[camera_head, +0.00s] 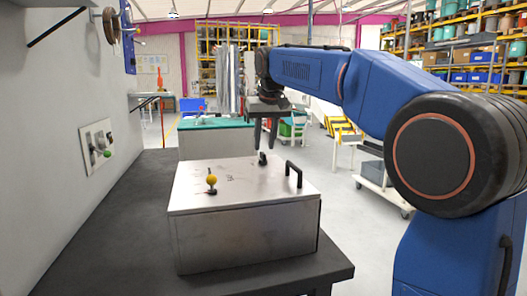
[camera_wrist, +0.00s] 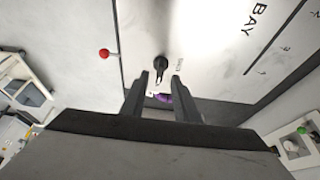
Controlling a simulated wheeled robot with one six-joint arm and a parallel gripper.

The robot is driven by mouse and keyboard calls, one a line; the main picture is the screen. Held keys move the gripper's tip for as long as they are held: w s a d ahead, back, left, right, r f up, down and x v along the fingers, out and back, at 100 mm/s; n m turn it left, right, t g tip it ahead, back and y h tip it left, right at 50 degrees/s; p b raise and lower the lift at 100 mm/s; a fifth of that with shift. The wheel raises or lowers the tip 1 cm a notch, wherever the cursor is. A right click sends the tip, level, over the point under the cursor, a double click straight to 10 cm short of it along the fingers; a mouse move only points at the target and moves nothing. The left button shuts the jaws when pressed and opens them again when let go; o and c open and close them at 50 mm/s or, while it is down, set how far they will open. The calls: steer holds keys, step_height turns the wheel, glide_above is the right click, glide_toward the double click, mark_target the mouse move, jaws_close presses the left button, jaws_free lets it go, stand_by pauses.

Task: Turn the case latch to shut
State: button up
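The metal case (camera_head: 245,240) stands closed on the dark table. The case latch (camera_head: 262,158) is a small black piece near the far edge of its lid. In the wrist view the latch (camera_wrist: 161,63) lies just beyond my fingertips, its narrow end pointing back toward the gap between them. Small lettering beside it is hard to read. A purple piece (camera_wrist: 162,98) shows between the fingers; I cannot tell if it belongs to the latch. My gripper (camera_head: 266,133) is open and points down above the case's far edge, and also shows in the wrist view (camera_wrist: 162,80). I see no contact.
A black handle (camera_head: 293,174) and a yellow knob (camera_head: 211,180) rise from the lid. A red ball on a stalk (camera_wrist: 104,53) sticks out past the case edge. The wall panel (camera_head: 98,147) with a green knob is at left. Bare table (camera_head: 130,215) lies left of the case.

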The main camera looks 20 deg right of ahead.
mark_target(263, 153)
steer(key=shift+x, duration=1.9)
jaws_close()
